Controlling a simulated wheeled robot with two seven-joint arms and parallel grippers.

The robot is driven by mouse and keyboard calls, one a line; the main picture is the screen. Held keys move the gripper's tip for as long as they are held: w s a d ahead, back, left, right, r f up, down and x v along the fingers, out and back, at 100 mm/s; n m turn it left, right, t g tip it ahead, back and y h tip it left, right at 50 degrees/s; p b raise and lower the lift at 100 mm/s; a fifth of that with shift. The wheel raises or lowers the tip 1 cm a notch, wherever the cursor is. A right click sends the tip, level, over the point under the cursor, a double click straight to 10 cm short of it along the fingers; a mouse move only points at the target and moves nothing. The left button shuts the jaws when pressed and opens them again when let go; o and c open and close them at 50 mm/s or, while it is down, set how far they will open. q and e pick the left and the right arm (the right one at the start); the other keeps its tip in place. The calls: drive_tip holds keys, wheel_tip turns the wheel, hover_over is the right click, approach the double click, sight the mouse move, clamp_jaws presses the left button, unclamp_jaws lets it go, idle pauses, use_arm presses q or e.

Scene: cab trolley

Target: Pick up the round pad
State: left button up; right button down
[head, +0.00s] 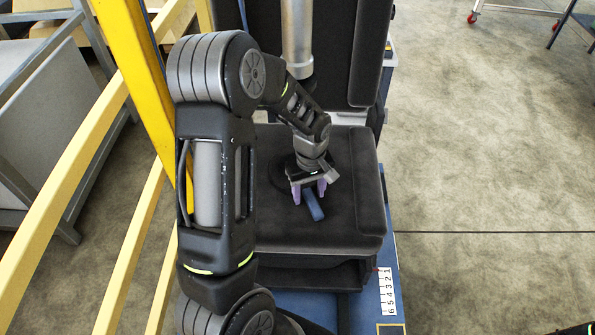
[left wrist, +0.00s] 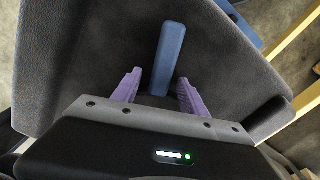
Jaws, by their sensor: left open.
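A blue bar-shaped piece (head: 314,206) lies over the dark seat cushion. A dark round shape, which looks like the round pad (head: 279,176), shows beside and behind my left gripper (head: 309,191) and is mostly hidden by it. Its dark colour blends with the cushion. The gripper points down with its purple fingers apart. In the left wrist view the blue bar (left wrist: 170,48) extends away from between the fingers (left wrist: 158,84), with a gap on each side. No hold on it shows.
The seat cushion (head: 345,215) has a backrest (head: 338,50) behind it and a grey post (head: 297,40) in front of that. Yellow rails (head: 135,80) stand at the left. A number strip (head: 387,292) is on the blue base at the right. Open floor (head: 490,170) lies further right.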

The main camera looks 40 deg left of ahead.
idle(0.3)
use_arm(q)
clamp_jaws()
idle(0.4)
idle(0.9)
